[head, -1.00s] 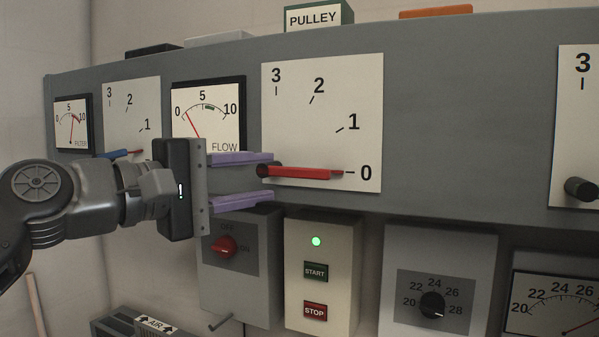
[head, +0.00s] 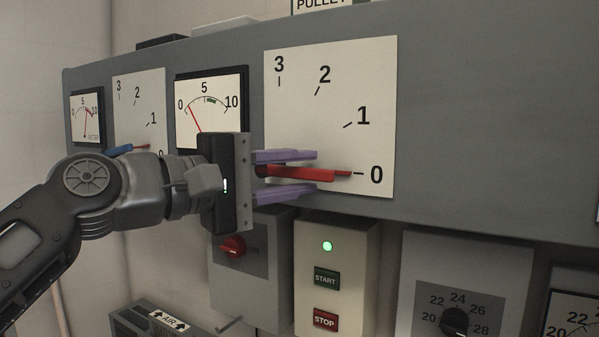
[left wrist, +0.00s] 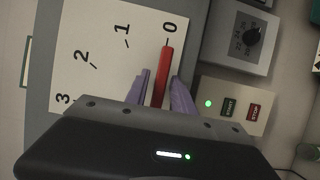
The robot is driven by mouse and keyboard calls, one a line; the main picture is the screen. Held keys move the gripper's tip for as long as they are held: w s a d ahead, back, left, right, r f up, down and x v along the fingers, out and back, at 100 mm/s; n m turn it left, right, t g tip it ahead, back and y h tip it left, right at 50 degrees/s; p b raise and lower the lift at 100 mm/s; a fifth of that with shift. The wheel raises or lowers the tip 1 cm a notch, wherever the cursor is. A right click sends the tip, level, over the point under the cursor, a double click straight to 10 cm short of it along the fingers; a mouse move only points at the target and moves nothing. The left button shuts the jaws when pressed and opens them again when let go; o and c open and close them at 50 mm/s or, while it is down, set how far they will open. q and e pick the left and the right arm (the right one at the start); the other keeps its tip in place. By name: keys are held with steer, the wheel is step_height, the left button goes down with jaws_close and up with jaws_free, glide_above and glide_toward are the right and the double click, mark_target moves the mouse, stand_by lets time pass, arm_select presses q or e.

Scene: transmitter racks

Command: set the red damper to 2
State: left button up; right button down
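The red damper lever (head: 305,173) lies level on its white scale plate (head: 300,110), its tip pointing at 0. The marks 1, 2 and 3 rise above it. My left gripper (head: 300,172) has its two purple fingers above and below the lever, apart from each other, with the lever between them. In the left wrist view the red lever (left wrist: 162,76) also runs between the fingers (left wrist: 160,88), with a gap visible on at least one side. Whether a finger touches it is unclear. My right gripper is not in view.
A blue lever (head: 122,150) on another scale plate and a flow gauge (head: 210,95) are to the left. Below are a red selector knob (head: 232,247), a box with START (head: 325,278) and STOP (head: 325,320) buttons, and a dial (head: 455,321).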

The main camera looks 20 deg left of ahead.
arm_select(q)
jaws_close()
stand_by(1.1)
